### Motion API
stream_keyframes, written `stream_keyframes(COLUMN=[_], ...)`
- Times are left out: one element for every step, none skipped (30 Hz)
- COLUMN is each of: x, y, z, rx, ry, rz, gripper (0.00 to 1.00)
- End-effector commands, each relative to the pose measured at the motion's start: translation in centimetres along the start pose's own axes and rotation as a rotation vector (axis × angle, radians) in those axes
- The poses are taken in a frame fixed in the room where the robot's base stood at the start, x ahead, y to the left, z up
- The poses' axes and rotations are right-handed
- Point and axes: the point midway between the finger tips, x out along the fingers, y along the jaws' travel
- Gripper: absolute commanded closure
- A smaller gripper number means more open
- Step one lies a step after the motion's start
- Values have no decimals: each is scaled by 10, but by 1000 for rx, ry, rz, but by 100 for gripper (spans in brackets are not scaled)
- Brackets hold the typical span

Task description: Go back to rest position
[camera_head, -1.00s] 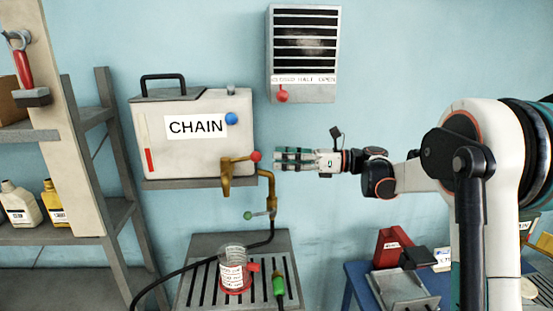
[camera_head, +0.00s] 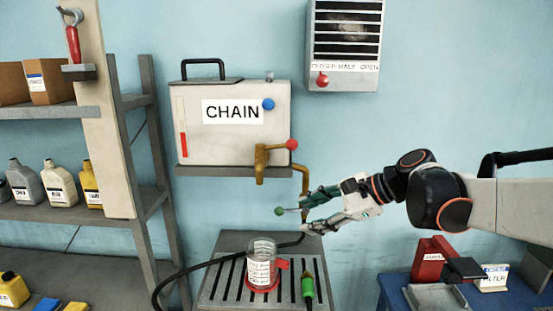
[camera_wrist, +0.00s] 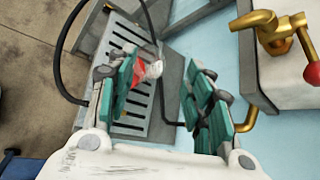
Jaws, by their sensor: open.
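My gripper (camera_head: 304,208) is open and empty, with its green-padded fingers spread. In the head view it is to the right of and above the drain grate, just below the brass tap (camera_head: 262,160) of the CHAIN tank (camera_head: 190,115). Its fingertips are close to the small green-knobbed lever (camera_head: 280,211); I cannot tell whether they touch. In the wrist view the two fingers (camera_wrist: 165,100) stand apart, with the tap (camera_wrist: 275,38) at the upper right.
A shelf (camera_head: 110,211) with bottles stands left. A blue table (camera_head: 393,291) with a red box (camera_head: 432,258) stands right. A vent (camera_head: 345,75) is on the wall.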

Motion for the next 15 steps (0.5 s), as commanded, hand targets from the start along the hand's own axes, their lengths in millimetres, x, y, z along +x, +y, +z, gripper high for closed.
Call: stream_keyframes(x=[4,4,4,3,3,2,1,0,-2,-3,-4,-6,-8,-9,-11], y=[26,38,53,65,77,93,105,116,132,144,155,171,182,193,208], z=[-6,-9,-14,-17,-21,-26,-31,-36,-42,-46,-51,-59,-64,-70,-77], rx=[-78,-128,-195,-247,-299,-368,-421,-474,-544,-599,-653,-725,-780,-835,-908], ry=[51,82,124,154,184,224,254,282,319,346,373,409,434,460,491], rz=[14,24,37,49,62,81,96,112,135,153,173,201,223,245,277], gripper=[53,53,53,53,53,53,53,53,53,53,53,53,53,53,53])
